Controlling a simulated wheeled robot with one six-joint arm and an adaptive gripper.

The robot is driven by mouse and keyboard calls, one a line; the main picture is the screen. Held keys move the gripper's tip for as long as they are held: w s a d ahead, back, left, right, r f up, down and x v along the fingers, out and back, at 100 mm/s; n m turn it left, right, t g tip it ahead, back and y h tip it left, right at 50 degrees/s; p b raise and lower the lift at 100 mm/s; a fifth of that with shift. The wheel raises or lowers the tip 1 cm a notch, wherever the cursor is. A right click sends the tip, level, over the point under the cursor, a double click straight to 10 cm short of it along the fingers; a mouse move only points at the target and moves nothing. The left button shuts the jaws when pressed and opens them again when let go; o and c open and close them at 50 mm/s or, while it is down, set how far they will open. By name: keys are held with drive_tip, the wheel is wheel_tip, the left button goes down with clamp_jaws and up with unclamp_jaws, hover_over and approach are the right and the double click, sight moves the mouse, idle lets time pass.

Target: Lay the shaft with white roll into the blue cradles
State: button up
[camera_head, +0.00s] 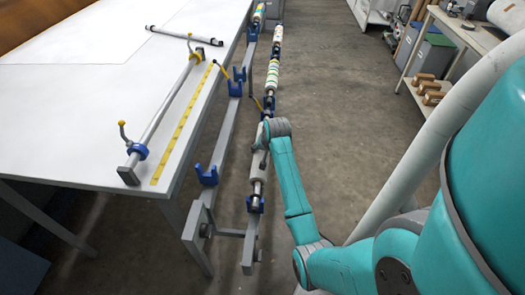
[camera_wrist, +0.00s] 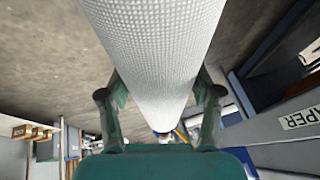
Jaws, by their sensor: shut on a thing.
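The shaft with the white roll (camera_head: 259,172) lies lengthwise along the right-hand grey rail. Its dark near end shows just above a blue cradle (camera_head: 254,205); I cannot tell whether it rests in it. My gripper (camera_head: 264,152) is shut on the roll, seen from behind my wrist. In the wrist view the textured white roll (camera_wrist: 160,45) passes between the two fingers of my gripper (camera_wrist: 160,98). On the left-hand rail, two blue cradles stand empty, one near (camera_head: 207,176) and one farther off (camera_head: 236,84). The roll's far end is hidden by my arm.
A white table (camera_head: 90,90) fills the left, with a clamped bar (camera_head: 165,108), a yellow strip (camera_head: 184,122) and a loose rod (camera_head: 180,35). More rolls (camera_head: 273,75) lie along the right-hand rail beyond. A shelf with brown blocks (camera_head: 430,90) stands right. Floor between is clear.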

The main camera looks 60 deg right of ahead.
drive_tip(key=shift+f, duration=0.3)
drive_tip(key=o, duration=1.6)
drive_tip(key=v, duration=1.2)
